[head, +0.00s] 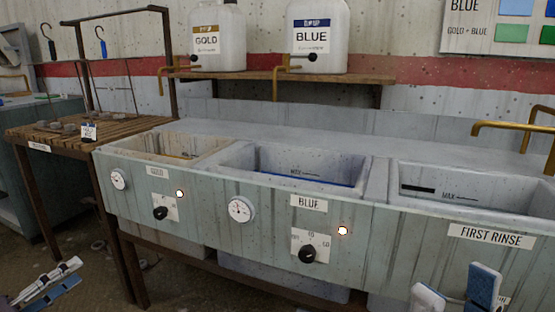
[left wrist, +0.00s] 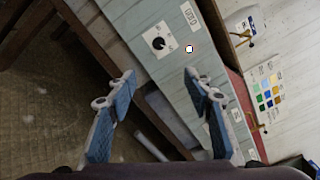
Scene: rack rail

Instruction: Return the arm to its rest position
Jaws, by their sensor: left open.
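My left gripper (head: 52,284) is at the bottom left of the head view, in front of the wooden side table and low over the floor. In the left wrist view (left wrist: 160,84) its two blue-padded fingers stand wide apart with nothing between them. My right gripper (head: 456,290) shows at the bottom right edge of the head view, in front of the first rinse tank. Its two finger parts stand apart, with nothing seen between them; its lower part is cut off.
A long tank bench (head: 270,218) with gold, blue and first rinse basins runs across the middle. The slatted side table (head: 60,140) with a hook rack (head: 120,12) stands at left. Gold (head: 217,40) and blue (head: 318,38) jugs sit on a shelf (head: 250,75) behind.

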